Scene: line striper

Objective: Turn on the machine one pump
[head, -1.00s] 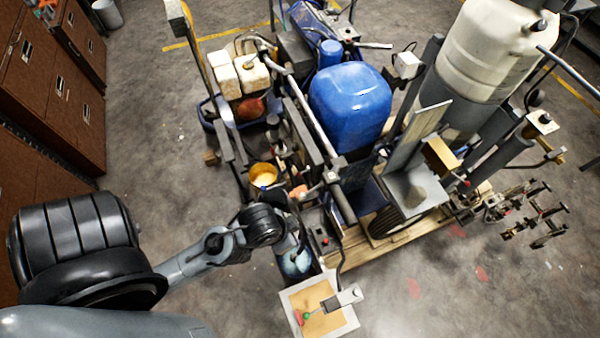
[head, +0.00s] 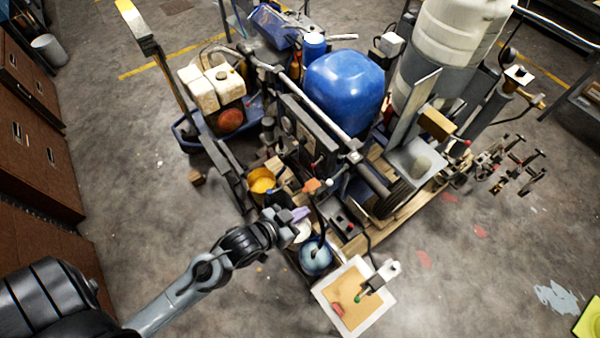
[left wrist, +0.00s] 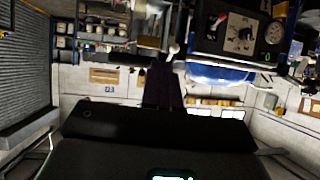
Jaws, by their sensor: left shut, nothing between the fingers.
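The line striper machine (head: 346,88) stands in the middle of the head view, with a blue rounded tank cover and a white tank. A small dark switch box (head: 344,224) with a red spot sits on its near side. In the left wrist view a panel (left wrist: 240,36) with a round gauge and a red part shows at the top right. My left gripper (head: 298,216) is at the near side of the machine, left of the switch box and apart from it. Its dark fingers are shut and empty in the left wrist view (left wrist: 163,82). My right gripper is out of view.
A white-framed tray (head: 325,301) with a tan face and a small green-tipped part is in front of the machine. A yellow bucket (head: 262,182) stands left of my gripper. Brown cabinets (head: 30,160) line the left. Floor at the lower right is mostly clear.

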